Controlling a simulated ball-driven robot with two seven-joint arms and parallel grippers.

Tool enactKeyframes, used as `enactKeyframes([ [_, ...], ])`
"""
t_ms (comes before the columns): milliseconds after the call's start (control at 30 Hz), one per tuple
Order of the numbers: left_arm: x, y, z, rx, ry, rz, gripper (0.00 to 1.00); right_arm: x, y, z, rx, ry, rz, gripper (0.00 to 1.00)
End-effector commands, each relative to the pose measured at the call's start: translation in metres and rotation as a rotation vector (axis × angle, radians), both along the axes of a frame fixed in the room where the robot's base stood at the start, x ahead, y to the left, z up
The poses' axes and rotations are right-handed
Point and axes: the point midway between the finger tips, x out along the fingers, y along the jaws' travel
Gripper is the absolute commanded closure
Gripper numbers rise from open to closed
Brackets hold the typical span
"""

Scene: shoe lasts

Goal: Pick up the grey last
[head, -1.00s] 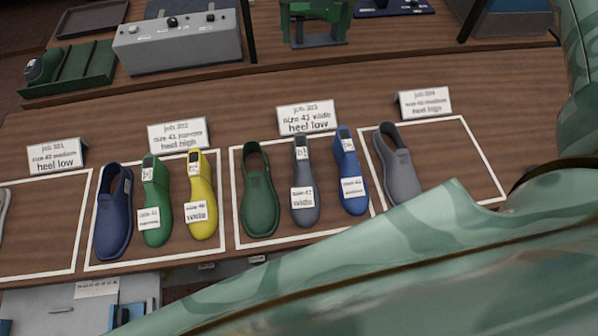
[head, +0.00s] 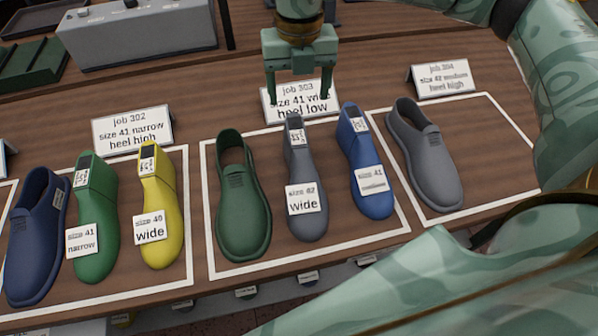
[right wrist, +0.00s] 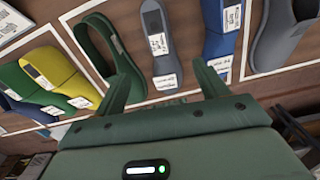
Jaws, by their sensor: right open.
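The grey last (head: 308,185) stands in the middle framed area between a green shoe and a blue last, with a white tag reading size 42 wide. In the right wrist view the grey last (right wrist: 163,66) shows between and beyond my fingers. My right gripper (head: 299,98) is open and empty, fingers pointing down, behind the heel end of the last and in front of the job 303 card in the head view. It also shows in the right wrist view (right wrist: 163,84). It appears apart from the last. My left gripper is out of view.
The green shoe (head: 243,205) and blue last (head: 364,165) flank the grey last closely. A grey shoe (head: 428,165) lies in the right frame. Green (head: 95,215) and yellow (head: 160,205) lasts and a navy shoe (head: 38,235) lie left. The job 303 card (head: 285,111) stands behind.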

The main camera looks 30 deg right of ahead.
Motion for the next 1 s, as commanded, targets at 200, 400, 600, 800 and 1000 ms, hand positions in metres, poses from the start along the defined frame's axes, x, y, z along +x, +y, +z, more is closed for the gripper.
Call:
enactKeyframes([
  [200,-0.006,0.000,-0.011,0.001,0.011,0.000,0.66,-0.001,0.000,-0.057,-0.001,0.005,0.000,0.27],
  [400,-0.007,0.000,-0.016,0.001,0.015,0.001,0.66,-0.001,0.000,-0.088,0.000,0.002,-0.001,0.27],
  [600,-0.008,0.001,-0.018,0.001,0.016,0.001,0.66,-0.002,0.001,-0.100,0.000,0.000,0.001,0.27],
  [800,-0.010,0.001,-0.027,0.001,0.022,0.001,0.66,-0.006,0.004,-0.133,-0.001,0.005,0.000,0.27],
  [1000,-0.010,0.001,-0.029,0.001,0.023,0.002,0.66,-0.005,0.004,-0.145,-0.001,-0.001,-0.001,0.27],
])
